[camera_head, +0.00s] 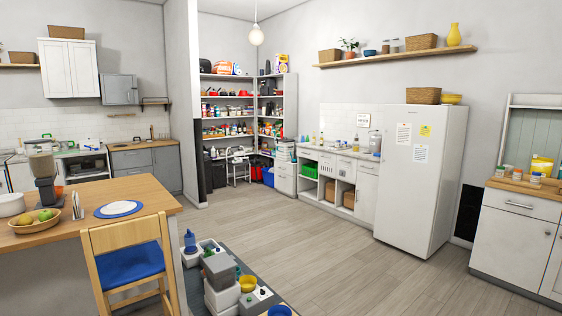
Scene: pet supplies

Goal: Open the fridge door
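The white fridge (412,195) stands against the back wall at right of centre in the head view. Its door looks shut, with white papers (403,134) and a yellow note (426,131) on its front. I cannot make out a handle at this size. A woven basket (424,96) and a yellow bowl (451,99) sit on top of the fridge.
Open wood floor (335,268) lies in front of the fridge. A wooden table (150,187) and a blue-seated chair (128,264) stand at left. A white cabinet (512,240) stands at right.

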